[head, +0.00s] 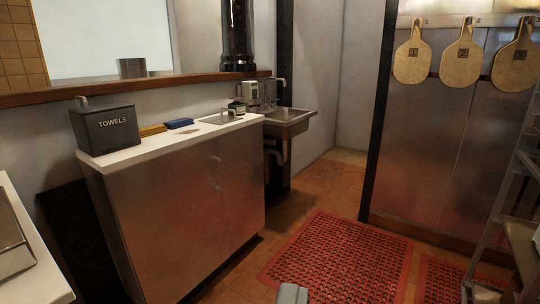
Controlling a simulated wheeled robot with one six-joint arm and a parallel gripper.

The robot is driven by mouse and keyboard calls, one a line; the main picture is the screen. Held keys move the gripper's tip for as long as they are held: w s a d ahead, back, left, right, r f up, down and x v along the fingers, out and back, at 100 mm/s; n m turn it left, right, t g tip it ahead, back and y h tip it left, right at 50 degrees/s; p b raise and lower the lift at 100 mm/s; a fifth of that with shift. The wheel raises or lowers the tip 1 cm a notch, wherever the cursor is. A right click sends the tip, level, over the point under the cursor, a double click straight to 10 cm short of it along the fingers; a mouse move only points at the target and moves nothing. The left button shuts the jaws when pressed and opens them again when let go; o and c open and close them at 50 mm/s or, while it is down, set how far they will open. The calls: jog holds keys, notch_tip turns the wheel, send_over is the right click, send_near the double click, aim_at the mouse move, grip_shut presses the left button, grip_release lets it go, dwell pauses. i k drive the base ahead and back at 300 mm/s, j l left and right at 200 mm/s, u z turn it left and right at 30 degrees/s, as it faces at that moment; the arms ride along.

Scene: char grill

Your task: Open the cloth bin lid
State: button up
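The cloth bin (104,130) is a dark grey box marked "TOWELS". It stands upright on the left end of the white counter top (139,154). Its lid (97,109) looks shut, with a small upright grey tab (82,102) at the back left edge. A small grey piece at the bottom edge seems to be the tip of my gripper (291,294). It is well apart from the bin, low and to the right. Its fingers cannot be made out.
A yellow cloth (152,130) and a blue cloth (179,123) lie right of the bin. A steel cabinet (175,205) stands under the counter, with a sink (290,117) beyond. Red mats (338,258) cover the floor. A rack (520,235) stands at right.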

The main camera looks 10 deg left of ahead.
aim_at(220, 120)
jog(key=i+u, duration=0.4)
jog(key=i+l+u, duration=0.15)
jog(key=i+u, duration=0.2)
jog(key=i, duration=0.3)
jog(key=i+l, duration=0.3)
jog(key=i, duration=0.15)
jog(key=i+l, duration=0.3)
jog(key=i, duration=0.15)
jog(key=i+l, duration=0.25)
jog(key=i, duration=0.2)
jog(key=i+j, duration=0.3)
jog(key=i, duration=0.25)
jog(key=i+j, duration=0.35)
jog(key=i, duration=0.2)
